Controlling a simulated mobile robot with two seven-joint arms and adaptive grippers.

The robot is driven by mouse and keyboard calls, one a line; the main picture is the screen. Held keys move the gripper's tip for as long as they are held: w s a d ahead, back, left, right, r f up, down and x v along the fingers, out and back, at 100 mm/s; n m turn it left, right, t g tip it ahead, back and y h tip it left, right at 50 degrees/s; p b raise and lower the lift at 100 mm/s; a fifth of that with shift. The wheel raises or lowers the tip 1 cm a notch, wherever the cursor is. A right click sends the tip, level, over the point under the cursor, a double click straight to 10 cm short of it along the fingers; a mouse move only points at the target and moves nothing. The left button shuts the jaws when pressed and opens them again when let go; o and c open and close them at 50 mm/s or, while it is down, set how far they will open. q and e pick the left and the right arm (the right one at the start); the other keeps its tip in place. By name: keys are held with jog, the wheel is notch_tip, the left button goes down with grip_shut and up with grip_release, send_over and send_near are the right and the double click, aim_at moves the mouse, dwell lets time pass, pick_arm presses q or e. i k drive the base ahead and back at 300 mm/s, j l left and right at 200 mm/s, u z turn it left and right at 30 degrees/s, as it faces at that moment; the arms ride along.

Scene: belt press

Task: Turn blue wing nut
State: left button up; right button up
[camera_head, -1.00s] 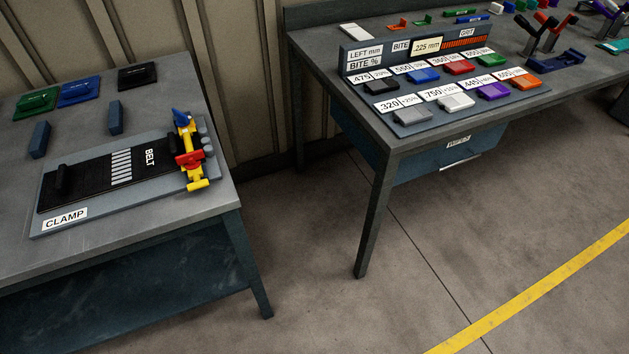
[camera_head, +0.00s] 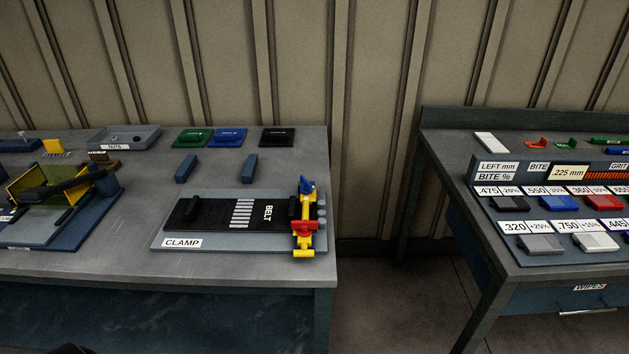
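The blue wing nut (camera_head: 307,186) sits at the top of a yellow and red clamp (camera_head: 304,226). The clamp stands at the right end of a grey plate (camera_head: 208,243) labelled CLAMP, on the left bench. A black belt (camera_head: 218,215) with white stripes and the word BELT lies on the plate and reaches to the clamp. Neither of my grippers can be seen in the head view.
Green (camera_head: 193,138), blue (camera_head: 228,138) and black (camera_head: 277,137) blocks lie at the bench's back. Two dark blue bars (camera_head: 250,167) stand behind the plate. A yellow and blue device (camera_head: 62,197) is at left. A second bench (camera_head: 478,233) with labelled blocks stands right, across a gap.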

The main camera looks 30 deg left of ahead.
aim_at(307, 187)
jog(key=j+z, duration=0.2)
jog(key=j, duration=1.15)
